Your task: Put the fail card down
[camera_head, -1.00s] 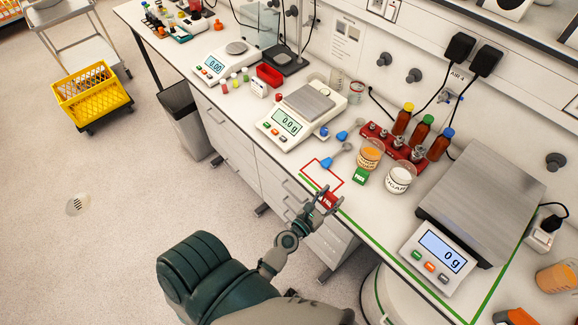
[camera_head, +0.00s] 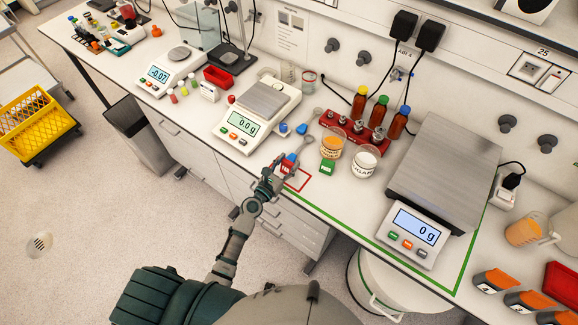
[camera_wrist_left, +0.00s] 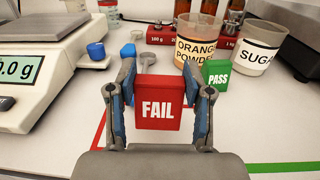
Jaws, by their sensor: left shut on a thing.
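The red FAIL card (camera_wrist_left: 158,108) is upright between the fingers of my left gripper (camera_wrist_left: 160,100), which is shut on it. In the head view the card (camera_head: 287,168) and my left gripper (camera_head: 281,172) are at the bench's front edge, at the left part of the red outlined square (camera_head: 304,181). The green PASS card (camera_head: 327,167) stands just right of the square; it also shows in the left wrist view (camera_wrist_left: 216,73). I cannot tell whether the FAIL card touches the bench. My right gripper is not in view.
Behind are the orange powder jar (camera_head: 331,146), the sugar jar (camera_head: 364,162) and a red rack (camera_head: 352,131) near brown bottles. A balance (camera_head: 258,115) stands to the left, a large scale (camera_head: 414,233) to the right. A blue-handled spoon (camera_head: 301,129) lies behind the gripper.

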